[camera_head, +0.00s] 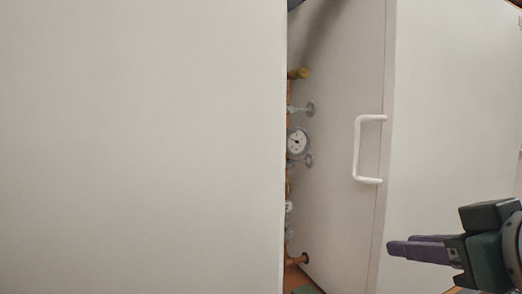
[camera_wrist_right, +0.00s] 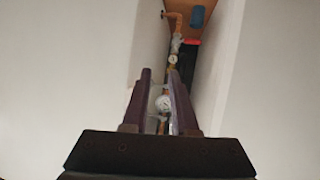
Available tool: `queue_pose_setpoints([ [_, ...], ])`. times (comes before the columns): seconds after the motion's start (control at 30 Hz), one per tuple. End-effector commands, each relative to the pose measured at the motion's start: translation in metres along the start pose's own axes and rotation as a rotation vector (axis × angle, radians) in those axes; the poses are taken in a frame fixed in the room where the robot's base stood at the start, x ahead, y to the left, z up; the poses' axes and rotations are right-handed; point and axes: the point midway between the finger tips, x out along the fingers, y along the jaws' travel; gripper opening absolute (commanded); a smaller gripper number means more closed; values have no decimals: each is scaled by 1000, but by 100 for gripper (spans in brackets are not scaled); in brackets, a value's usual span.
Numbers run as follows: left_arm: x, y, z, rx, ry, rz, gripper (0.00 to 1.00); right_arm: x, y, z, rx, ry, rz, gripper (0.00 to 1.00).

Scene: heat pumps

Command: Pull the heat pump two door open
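A white cabinet (camera_head: 455,110) stands on the right in the head view. A white bar handle (camera_head: 356,148) sticks out to the left near its vertical edge. Which cabinet is heat pump two cannot be told, as no label is readable. My right gripper (camera_head: 390,247) is below and to the right of the handle, apart from it. In the right wrist view its two purple fingers (camera_wrist_right: 160,72) are apart with nothing held between them. The handle cannot be made out in that view. My left gripper is not in view.
A large white panel (camera_head: 140,150) fills the left of the head view. In the narrow gap are a round gauge (camera_head: 297,142), valves and copper pipes. The right wrist view shows the gap with a gauge (camera_wrist_right: 164,103) and a blue item (camera_wrist_right: 197,17) at the top.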

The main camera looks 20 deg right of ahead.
Motion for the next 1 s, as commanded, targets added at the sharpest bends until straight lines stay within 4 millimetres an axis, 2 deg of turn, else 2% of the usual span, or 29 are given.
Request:
queue_pose_setpoints([
  [0.03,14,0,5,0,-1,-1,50,9,11,-23,15,115,10,27],
  [0.1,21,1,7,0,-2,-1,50,10,23,-60,41,259,11,27],
  [0.23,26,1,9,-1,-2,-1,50,3,35,-103,68,422,0,27],
  [0.33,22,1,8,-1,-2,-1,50,3,37,-117,76,457,-4,27],
  [0.43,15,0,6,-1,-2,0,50,10,38,-123,78,457,-4,27],
  [0.8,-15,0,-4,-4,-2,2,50,64,38,-149,76,452,-5,27],
  [1.0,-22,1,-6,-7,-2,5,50,82,38,-155,75,452,-5,27],
])
